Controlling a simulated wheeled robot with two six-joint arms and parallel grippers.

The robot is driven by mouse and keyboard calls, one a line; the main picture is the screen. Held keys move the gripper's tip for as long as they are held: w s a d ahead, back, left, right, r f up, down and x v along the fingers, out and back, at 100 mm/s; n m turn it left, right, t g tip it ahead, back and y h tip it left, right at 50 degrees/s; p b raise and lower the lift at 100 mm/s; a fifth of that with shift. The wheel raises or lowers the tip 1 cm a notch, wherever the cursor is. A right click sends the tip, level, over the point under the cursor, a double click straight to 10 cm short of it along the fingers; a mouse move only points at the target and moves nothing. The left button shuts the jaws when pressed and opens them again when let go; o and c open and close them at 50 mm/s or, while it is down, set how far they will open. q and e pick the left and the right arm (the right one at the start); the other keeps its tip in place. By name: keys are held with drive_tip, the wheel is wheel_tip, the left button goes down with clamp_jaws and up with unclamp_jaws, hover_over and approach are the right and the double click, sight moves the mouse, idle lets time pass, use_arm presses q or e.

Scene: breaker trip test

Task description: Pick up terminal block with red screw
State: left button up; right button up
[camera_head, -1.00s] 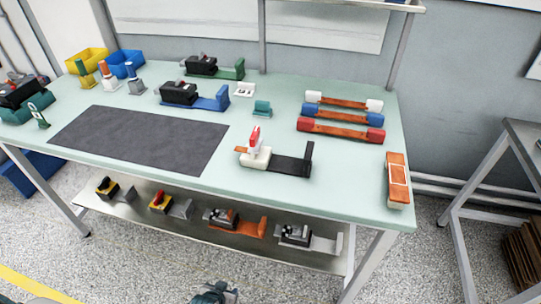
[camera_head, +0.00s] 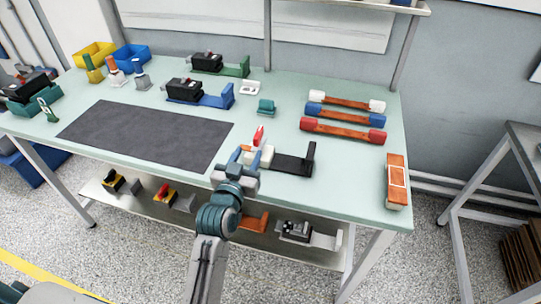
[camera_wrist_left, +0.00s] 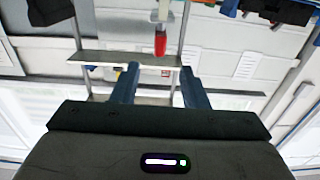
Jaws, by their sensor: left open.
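A cream block with an upright red-and-white piece (camera_head: 259,135) stands at the table's front, joined to a black rail with an upright end (camera_head: 293,163). I cannot make out a screw on it. My left gripper (camera_head: 250,153) is open and empty at the near side of this block and hides part of it. In the left wrist view the red piece (camera_wrist_left: 160,42) shows beyond and between the two open fingers (camera_wrist_left: 158,70), apart from them. My right gripper is not in view.
A small teal block (camera_head: 266,106) and a small white block (camera_head: 250,88) stand behind. Orange bars with white, blue and red ends (camera_head: 345,121) lie at right, near an orange-and-white block (camera_head: 396,178). A dark mat (camera_head: 150,135) lies at left, bare.

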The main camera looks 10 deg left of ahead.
sight(255, 141)
use_arm(q)
drive_tip(key=w, duration=0.3)
drive_tip(key=shift+w+f, duration=0.1)
drive_tip(key=shift+w, duration=0.1)
drive_tip(key=w+p, duration=0.2)
drive_tip(key=w, duration=0.2)
drive_tip(key=shift+w+d, duration=0.15)
drive_tip(key=shift+w, duration=0.25)
drive_tip(key=shift+w+f, duration=0.15)
drive_tip(key=shift+w, duration=0.05)
clamp_jaws()
idle(0.7)
